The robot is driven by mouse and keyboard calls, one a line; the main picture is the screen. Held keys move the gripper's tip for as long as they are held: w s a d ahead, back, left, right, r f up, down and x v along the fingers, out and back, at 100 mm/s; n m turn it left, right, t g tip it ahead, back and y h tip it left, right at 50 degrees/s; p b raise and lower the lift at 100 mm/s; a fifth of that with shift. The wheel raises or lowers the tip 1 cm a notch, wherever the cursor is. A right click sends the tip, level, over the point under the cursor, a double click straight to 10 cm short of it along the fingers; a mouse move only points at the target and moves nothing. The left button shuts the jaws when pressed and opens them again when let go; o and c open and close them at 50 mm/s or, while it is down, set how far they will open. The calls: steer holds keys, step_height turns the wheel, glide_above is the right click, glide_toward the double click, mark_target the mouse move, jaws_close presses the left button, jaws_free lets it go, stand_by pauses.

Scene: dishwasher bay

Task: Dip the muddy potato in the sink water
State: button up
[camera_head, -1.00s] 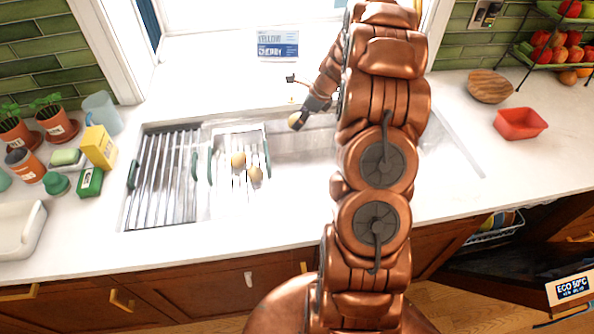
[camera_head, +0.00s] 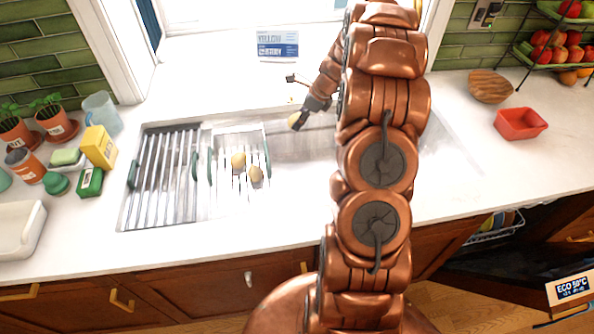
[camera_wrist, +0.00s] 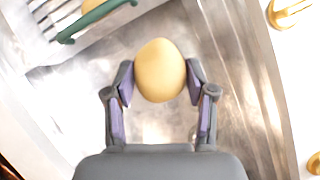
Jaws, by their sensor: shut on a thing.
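My gripper (camera_wrist: 161,80) is shut on a smooth yellow-tan potato (camera_wrist: 160,70), with a finger pad on each side of it. In the head view the held potato (camera_head: 294,120) shows at the back of the sink, over the basin. The steel sink (camera_head: 300,165) is partly hidden behind my arm. Its floor looks streaked and bright in the wrist view (camera_wrist: 170,128); I cannot tell the water level or whether the potato touches water. No mud shows on the side of the potato facing the wrist camera.
A colander with green handles (camera_head: 211,165) sits across the sink's left part and holds two potatoes (camera_head: 238,161). A slatted rack (camera_head: 160,180) lies left of it. A brass tap part (camera_wrist: 290,12) is near my gripper. A red tub (camera_head: 520,124) stands at right.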

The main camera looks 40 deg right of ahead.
mark_target(295, 116)
stand_by(0.4)
steer(key=shift+r, duration=2.05)
steer(key=a+n+g+h, duration=0.1)
steer(key=a+n+g, duration=0.2)
steer(key=a+n, duration=0.6)
steer(key=a+f+n+g+h+b, duration=0.1)
steer(key=a+n+g, duration=0.2)
steer(key=a+n, duration=0.6)
steer(key=a+f+n+g+h+b, duration=0.1)
steer(key=a+n+g, duration=0.2)
steer(key=a+n, duration=0.6)
steer(key=shift+s+a+n+g, duration=0.3)
steer(key=shift+s+a+n, duration=0.1)
steer(key=shift+n, duration=0.2)
